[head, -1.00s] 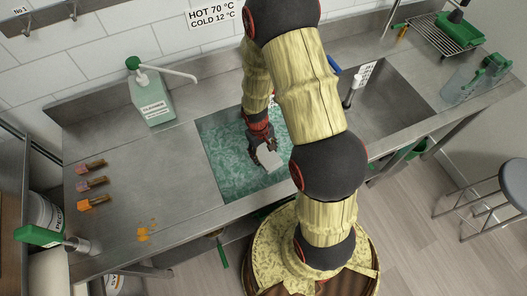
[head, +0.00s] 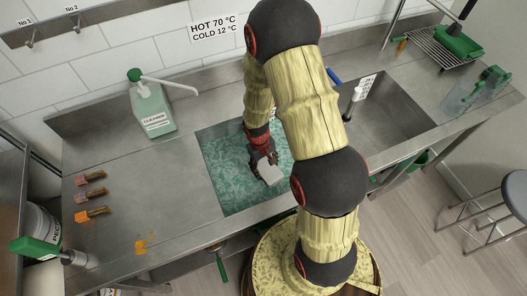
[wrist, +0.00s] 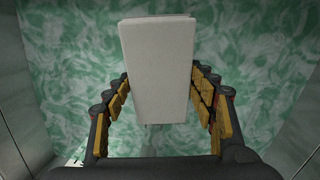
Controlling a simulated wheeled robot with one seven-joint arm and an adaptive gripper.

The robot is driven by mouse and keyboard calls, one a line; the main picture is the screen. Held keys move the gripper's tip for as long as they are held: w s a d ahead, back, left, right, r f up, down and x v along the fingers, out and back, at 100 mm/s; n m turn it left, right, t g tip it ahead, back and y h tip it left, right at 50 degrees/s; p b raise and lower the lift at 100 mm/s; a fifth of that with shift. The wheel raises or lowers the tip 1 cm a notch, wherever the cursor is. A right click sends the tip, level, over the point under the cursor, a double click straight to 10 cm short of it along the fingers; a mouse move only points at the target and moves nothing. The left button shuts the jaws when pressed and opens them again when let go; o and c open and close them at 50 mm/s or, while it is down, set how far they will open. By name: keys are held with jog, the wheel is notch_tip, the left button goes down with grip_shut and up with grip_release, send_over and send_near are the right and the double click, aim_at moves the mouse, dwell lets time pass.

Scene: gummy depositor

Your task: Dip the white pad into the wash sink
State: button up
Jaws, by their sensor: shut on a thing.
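The white pad (head: 270,173) is a pale block held in my gripper (head: 264,164) over the wash sink (head: 223,178). The sink is filled with green, foamy-looking water. In the wrist view the pad (wrist: 157,70) stands between the two fingers of my gripper (wrist: 158,100), which are shut on it, with the green water (wrist: 70,50) behind it. I cannot tell whether the pad's lower end touches the water. My arm hides the right part of the wash sink in the head view.
An empty steel sink (head: 385,115) lies to the right. A pump bottle (head: 152,108) stands behind left. Several small brushes (head: 90,196) and an orange spill (head: 141,246) are on the left counter.

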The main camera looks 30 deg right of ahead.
jog(key=w+a+r+p, duration=0.1)
jog(key=w+r+p, duration=0.2)
jog(key=r+p, duration=0.7)
jog(key=shift+r, duration=1.6)
jog(key=shift+a, duration=0.1)
notch_tip(320, 180, up, 5)
jog(key=p, duration=0.3)
jog(key=shift+w, duration=0.1)
dwell(0.3)
